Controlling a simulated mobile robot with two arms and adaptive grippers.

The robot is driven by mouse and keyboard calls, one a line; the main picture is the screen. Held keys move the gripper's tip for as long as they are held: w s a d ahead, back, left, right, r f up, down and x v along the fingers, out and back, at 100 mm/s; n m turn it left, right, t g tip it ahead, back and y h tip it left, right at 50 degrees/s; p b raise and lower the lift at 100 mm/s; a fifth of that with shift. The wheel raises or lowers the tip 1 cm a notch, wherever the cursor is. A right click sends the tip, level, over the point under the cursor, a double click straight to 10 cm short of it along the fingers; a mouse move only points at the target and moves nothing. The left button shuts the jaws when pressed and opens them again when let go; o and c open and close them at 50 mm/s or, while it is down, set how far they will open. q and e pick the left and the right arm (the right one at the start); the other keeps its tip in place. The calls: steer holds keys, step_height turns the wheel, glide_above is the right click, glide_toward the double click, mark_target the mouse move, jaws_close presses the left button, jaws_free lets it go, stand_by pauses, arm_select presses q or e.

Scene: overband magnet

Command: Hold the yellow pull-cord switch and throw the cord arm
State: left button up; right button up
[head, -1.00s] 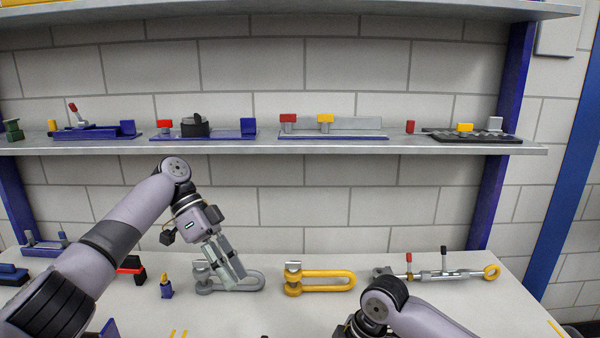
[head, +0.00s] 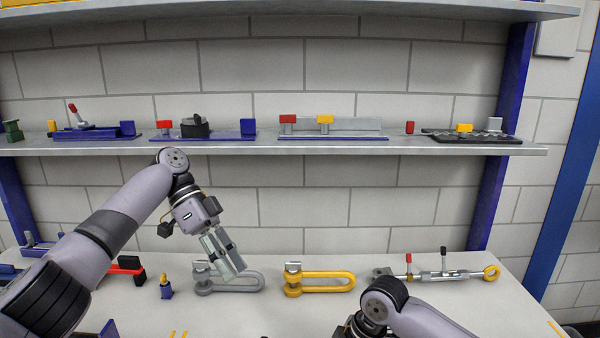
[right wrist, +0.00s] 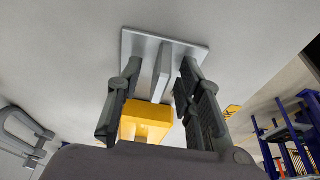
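In the right wrist view a yellow block-like body (right wrist: 147,120), which looks like the pull-cord switch, sits by a pale grey plate (right wrist: 190,51) with an upright grey fin. My right gripper (right wrist: 160,85) is open, with one dark finger on each side of the fin and yellow body. I cannot tell whether either finger touches them. The switch cannot be made out in the head view, where my right arm shows at the bottom edge. My left gripper (head: 230,262) points down over the grey shackle (head: 250,283); its finger gap is unclear.
On the bench stand a yellow shackle (head: 325,281), a turnbuckle-like rod (head: 445,274) with red and black levers, and a small blue-yellow piece (head: 166,288). A shelf (head: 350,147) with several fixtures runs above. The wall is behind the bench.

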steer(key=a+p+v, duration=0.2)
steer(key=p+v, duration=0.7)
steer(key=v, duration=1)
steer(key=shift+r+p, duration=0.4)
steer(key=shift+r, duration=0.2)
